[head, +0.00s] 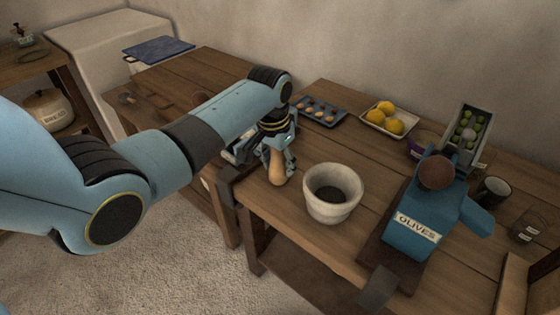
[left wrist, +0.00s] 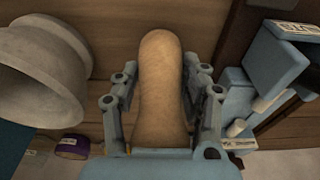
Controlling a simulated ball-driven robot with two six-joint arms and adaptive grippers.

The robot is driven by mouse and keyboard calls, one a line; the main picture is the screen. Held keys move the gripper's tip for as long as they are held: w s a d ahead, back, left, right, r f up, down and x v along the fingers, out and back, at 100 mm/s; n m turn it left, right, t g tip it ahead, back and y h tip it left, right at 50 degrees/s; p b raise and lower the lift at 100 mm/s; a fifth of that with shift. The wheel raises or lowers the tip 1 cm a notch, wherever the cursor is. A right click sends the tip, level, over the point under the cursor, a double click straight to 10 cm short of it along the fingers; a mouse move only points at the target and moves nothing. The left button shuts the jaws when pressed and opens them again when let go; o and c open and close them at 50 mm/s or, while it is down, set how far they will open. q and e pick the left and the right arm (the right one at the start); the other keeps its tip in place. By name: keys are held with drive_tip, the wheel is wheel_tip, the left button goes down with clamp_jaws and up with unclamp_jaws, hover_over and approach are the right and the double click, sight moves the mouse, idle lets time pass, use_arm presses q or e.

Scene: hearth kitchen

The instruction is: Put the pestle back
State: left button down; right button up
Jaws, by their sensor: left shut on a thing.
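The pestle (head: 277,168) is a light wooden club with a rounded end. My left gripper (head: 279,145) is shut on it and holds it pointing down, left of the mortar, near the table's left edge. In the left wrist view the pestle (left wrist: 161,85) lies between the two fingers of the gripper (left wrist: 161,105). The mortar (head: 333,205) is a pale stone bowl with a dark inside, upright on the table; its side shows at the left of the left wrist view (left wrist: 35,75). The pestle is apart from the mortar. My right gripper is not in view.
A blue olive machine labelled OLIVES (head: 420,215) stands right of the mortar. Behind are a muffin tray (head: 320,112), a dish of yellow fruits (head: 372,121) and a dark cup (head: 491,190). A blue-grey object (head: 238,150) sits behind the gripper. A gap separates the two tables.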

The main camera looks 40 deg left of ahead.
use_arm(q)
drive_tip(key=c, duration=0.9)
unclamp_jaws()
drive_tip(key=shift+o, duration=1.1)
drive_tip(key=shift+r, duration=0.2)
drive_tip(key=r, duration=0.4)
drive_tip(key=s+r, duration=0.1)
drive_tip(key=r, duration=0.2)
drive_tip(key=r+p, duration=0.1)
drive_tip(key=r, duration=0.3)
drive_tip(key=shift+s+a+r, duration=0.1)
drive_tip(key=shift+s+r, duration=0.2)
drive_tip(key=shift+s, duration=0.1)
